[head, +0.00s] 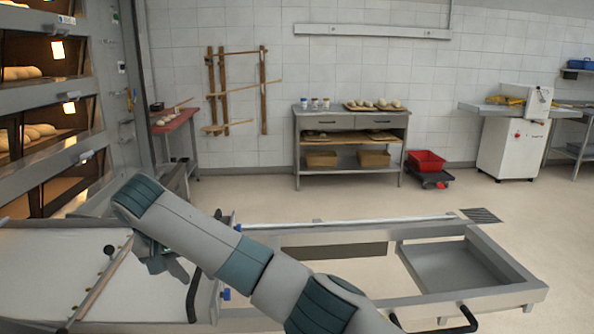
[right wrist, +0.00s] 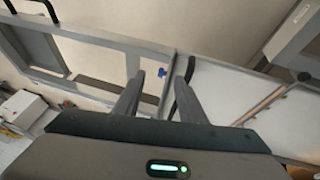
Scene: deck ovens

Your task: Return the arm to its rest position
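My right arm (head: 250,260) comes in from the bottom right of the head view and reaches left across the metal frame. Its gripper (head: 172,270) points down beside the white loader surface (head: 40,270), partly hidden under the wrist. In the right wrist view the two fingers of the right gripper (right wrist: 160,75) stand apart with nothing between them. Behind them lie a frame rail, a blue knob (right wrist: 162,72) and a black handle (right wrist: 182,95). I cannot tell how near the fingertips are to the handle. My left gripper is in neither view.
The metal frame (head: 450,303) with an inset tray spans the front. A wooden rod (head: 100,287) lies along the loader surface. Lit deck ovens (head: 50,95) stand at the left. A work table (head: 350,116), red crate (head: 426,162) and machine (head: 510,148) are farther back, beyond open floor.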

